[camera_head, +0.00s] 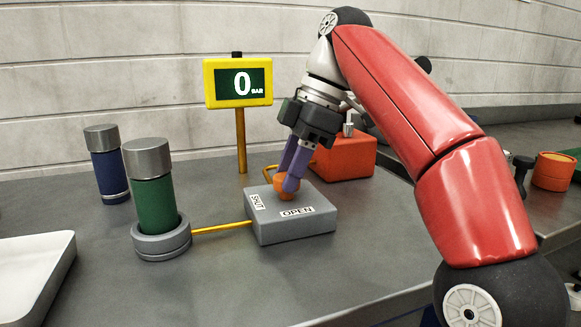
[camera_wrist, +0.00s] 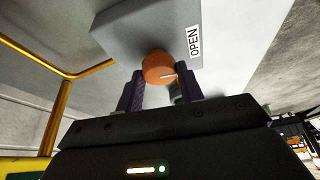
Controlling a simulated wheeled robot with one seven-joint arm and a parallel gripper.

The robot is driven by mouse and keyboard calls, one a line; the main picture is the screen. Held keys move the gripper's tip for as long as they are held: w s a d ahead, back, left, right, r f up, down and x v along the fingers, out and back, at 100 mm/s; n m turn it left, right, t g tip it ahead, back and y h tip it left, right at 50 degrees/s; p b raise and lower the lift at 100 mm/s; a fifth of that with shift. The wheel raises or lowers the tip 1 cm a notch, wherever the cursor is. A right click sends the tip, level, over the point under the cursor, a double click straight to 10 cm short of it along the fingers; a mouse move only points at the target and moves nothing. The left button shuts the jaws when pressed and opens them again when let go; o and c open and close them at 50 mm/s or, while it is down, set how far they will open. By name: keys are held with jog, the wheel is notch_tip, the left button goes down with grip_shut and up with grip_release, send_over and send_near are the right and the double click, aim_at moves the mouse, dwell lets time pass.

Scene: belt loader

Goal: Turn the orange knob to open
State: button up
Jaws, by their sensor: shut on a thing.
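The orange knob (camera_head: 280,186) sits on top of a grey box (camera_head: 300,228) with a SHUT label on its left and an OPEN label at its front. My gripper (camera_head: 290,180) comes down from above with its purple fingers shut on the knob, partly hiding it. The yellow display (camera_head: 240,83) behind reads 0 BAR.
A green cylinder (camera_head: 152,190) stands in a grey base, joined to the box by a yellow pipe (camera_head: 222,228). A blue cylinder (camera_head: 108,170) stands behind it. A white tray (camera_head: 40,265) is at the left edge. An orange-red block (camera_head: 345,157) stands behind the box.

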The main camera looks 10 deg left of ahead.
jog(key=o, duration=1)
jog(key=shift+m, duration=0.3)
